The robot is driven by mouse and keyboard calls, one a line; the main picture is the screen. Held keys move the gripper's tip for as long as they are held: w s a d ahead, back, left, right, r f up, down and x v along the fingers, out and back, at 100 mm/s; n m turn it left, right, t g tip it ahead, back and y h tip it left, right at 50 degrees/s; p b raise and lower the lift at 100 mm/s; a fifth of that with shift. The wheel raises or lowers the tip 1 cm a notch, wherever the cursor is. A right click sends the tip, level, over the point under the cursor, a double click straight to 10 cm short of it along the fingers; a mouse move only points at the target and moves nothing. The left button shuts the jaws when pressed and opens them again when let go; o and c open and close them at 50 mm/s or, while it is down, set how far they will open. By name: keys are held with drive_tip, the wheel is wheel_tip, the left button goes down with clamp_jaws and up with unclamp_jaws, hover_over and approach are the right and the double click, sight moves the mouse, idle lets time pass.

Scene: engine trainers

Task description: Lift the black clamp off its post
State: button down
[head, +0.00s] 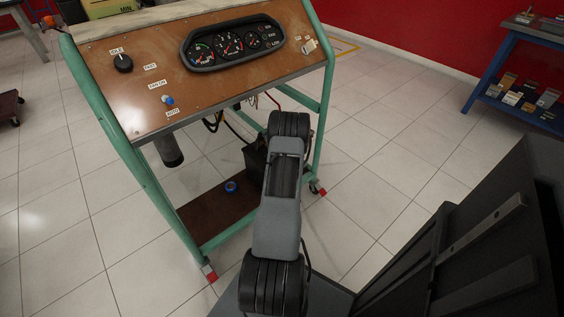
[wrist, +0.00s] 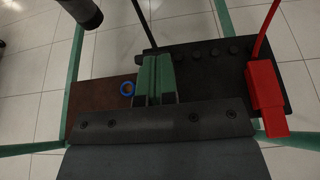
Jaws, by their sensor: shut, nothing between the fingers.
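In the wrist view a dark battery (wrist: 215,65) lies below my gripper, with a row of round caps along its top. My gripper (wrist: 157,58) is shut and empty, its green fingers over the left part of the battery. A black cable (wrist: 143,22) runs down to just behind the fingertips. The black clamp and its post are hidden there, and I cannot tell whether the fingers touch them. A red clamp (wrist: 266,88) on a red cable (wrist: 267,28) is at the battery's right end. In the head view the battery (head: 254,160) shows partly behind my arm.
The green-framed trainer (head: 140,190) has a sloped panel (head: 150,70) with gauges above the battery. A blue ring (wrist: 127,88) lies on its brown lower shelf (wrist: 85,115). A dark cylinder (wrist: 82,10) hangs at the wrist view's upper left.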

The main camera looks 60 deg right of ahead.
drive_tip(key=f+p+v, duration=0.1)
drive_tip(key=v, duration=1.2)
drive_tip(key=shift+s+f, duration=0.25)
drive_tip(key=shift+a, duration=0.15)
